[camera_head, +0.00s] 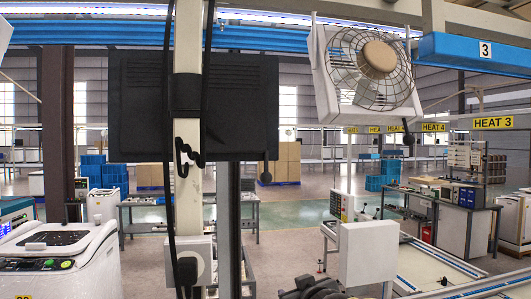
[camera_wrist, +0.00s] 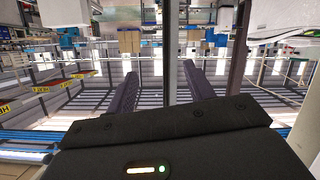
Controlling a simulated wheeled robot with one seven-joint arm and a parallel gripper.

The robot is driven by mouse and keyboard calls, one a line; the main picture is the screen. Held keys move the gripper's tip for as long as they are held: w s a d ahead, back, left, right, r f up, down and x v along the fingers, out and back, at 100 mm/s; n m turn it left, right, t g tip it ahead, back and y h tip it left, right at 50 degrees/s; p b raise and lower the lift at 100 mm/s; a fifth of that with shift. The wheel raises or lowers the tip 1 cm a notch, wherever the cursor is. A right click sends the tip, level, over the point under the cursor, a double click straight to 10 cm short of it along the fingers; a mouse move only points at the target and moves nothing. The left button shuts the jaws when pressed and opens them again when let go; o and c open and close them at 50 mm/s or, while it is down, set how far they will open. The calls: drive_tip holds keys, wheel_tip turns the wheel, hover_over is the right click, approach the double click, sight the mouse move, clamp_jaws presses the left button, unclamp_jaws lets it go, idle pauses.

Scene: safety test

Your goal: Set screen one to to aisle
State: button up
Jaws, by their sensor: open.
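A black screen (camera_head: 245,105) hangs on a white post (camera_head: 187,60) in the left middle of the head view. Its back, with vent slots, faces me, and the post and dark cables cover part of it. No label on it can be read. My gripper (camera_wrist: 160,82) shows in the wrist view with its two dark fingers apart and nothing between them. That view looks upside down. My gripper does not touch the screen in any view.
A caged fan (camera_head: 377,68) hangs right of the screen, near a blue beam (camera_head: 470,52) marked 3. A white machine (camera_head: 60,255) stands at lower left. A white box (camera_head: 368,252) stands at lower right. A workbench (camera_head: 455,220) is at right. Open floor lies between.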

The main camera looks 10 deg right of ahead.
wheel_tip(320, 180, up, 23)
drive_tip(key=w+a+n+t+y+p, duration=0.1)
drive_tip(key=n+t+y+p, duration=0.1)
drive_tip(key=p, duration=0.6)
drive_tip(key=shift+w+a+n+t+y, duration=0.15)
drive_tip(key=shift+w+n+t+y, duration=0.2)
drive_tip(key=shift+t, duration=0.45)
drive_tip(key=shift+s, duration=0.1)
